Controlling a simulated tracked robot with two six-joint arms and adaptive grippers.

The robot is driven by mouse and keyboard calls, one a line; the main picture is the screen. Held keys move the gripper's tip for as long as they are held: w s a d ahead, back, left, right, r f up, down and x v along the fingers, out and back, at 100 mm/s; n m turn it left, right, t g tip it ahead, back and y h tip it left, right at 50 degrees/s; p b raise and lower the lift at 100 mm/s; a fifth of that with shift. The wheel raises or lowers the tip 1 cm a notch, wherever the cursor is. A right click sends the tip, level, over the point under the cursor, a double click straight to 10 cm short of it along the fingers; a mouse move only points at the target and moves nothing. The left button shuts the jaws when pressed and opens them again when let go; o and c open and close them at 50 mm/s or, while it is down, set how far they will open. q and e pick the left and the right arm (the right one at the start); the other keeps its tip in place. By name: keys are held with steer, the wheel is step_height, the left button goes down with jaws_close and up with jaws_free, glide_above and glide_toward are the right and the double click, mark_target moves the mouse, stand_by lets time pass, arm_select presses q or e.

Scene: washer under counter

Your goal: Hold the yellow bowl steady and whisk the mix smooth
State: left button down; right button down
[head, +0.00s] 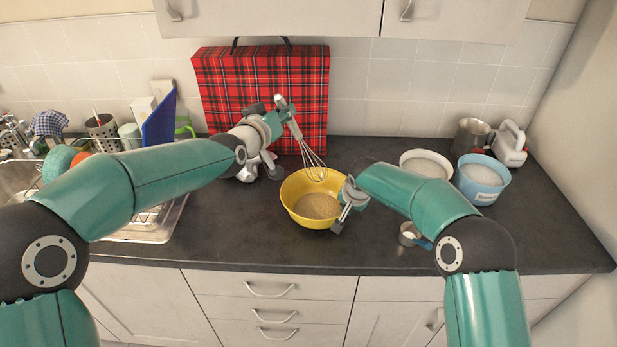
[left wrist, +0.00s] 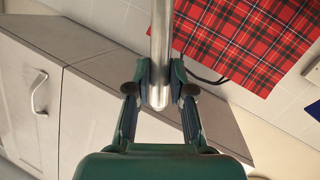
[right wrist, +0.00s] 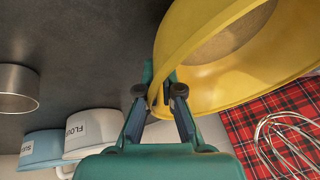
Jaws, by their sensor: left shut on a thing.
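The yellow bowl (head: 292,190) stands on the dark counter with a tan, grainy mix (head: 316,206) in it. My left gripper (head: 287,113) is shut on the handle of the metal whisk (head: 314,163). The handle (left wrist: 161,45) shows between its fingers in the left wrist view. The whisk is tilted, its wires down over the bowl's back part; I cannot tell whether they touch it. My right gripper (head: 343,213) is at the bowl's right rim. In the right wrist view its fingers (right wrist: 161,95) are close together on either side of the rim.
A red plaid case (head: 255,80) stands against the wall. At right are a white bowl (head: 426,158), a blue bowl (head: 482,184), a metal jug (head: 470,135) and a small metal cup (head: 409,232). A sink with dishes lies left.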

steer(key=c, duration=1.2)
jaws_free()
steer(key=shift+c, duration=0.2)
steer(key=v, duration=1.1)
steer(key=shift+s+r, duration=0.25)
steer(key=shift+r, duration=0.05)
